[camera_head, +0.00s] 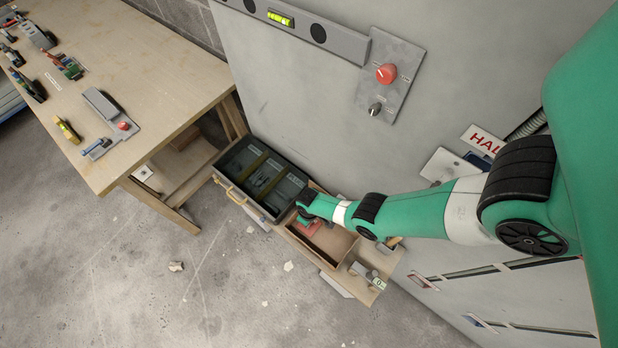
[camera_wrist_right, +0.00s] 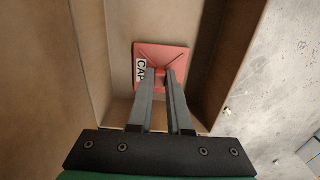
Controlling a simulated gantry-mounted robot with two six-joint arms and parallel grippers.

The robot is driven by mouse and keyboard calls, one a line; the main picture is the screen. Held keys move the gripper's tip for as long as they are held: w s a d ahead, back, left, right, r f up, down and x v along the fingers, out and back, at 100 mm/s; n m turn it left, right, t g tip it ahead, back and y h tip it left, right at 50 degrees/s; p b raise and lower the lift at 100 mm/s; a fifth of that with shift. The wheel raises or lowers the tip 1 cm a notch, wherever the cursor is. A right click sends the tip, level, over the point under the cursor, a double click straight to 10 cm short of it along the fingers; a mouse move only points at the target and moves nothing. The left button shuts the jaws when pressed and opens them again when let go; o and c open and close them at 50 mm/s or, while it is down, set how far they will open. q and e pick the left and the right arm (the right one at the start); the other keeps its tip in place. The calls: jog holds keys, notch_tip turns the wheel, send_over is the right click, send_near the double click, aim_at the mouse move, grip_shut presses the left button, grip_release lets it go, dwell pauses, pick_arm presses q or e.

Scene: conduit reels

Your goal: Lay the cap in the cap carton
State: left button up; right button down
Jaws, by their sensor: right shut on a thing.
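The cap (camera_wrist_right: 150,52) is a red square plate with a raised knob and a white label whose visible letters read "CA". My right gripper (camera_wrist_right: 161,72) is shut on the cap's knob. In the head view the cap (camera_head: 306,229) shows as a red patch below my right gripper (camera_head: 301,216). The brown cap carton (camera_wrist_right: 233,58) has walls around the cap in the wrist view; in the head view the carton (camera_head: 333,243) is open at the top. The cap is within its outline, but I cannot tell whether it touches the carton floor. My left gripper is not in view.
A dark, divided drawer or tray (camera_head: 240,190) stands beside the carton on the left. Small items (camera_head: 368,275) sit at the carton's right. A grey panel (camera_head: 300,100) rises behind. A wooden workbench (camera_head: 150,85) with tools stands at the left.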

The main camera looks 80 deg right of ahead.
jog(key=shift+f, duration=0.25)
jog(key=c, duration=0.8)
grip_release()
jog(key=shift+o, duration=0.2)
jog(key=shift+r, duration=0.1)
notch_tip(320, 180, up, 10)
jog(key=p, duration=0.9)
jog(key=shift+p, duration=0.35)
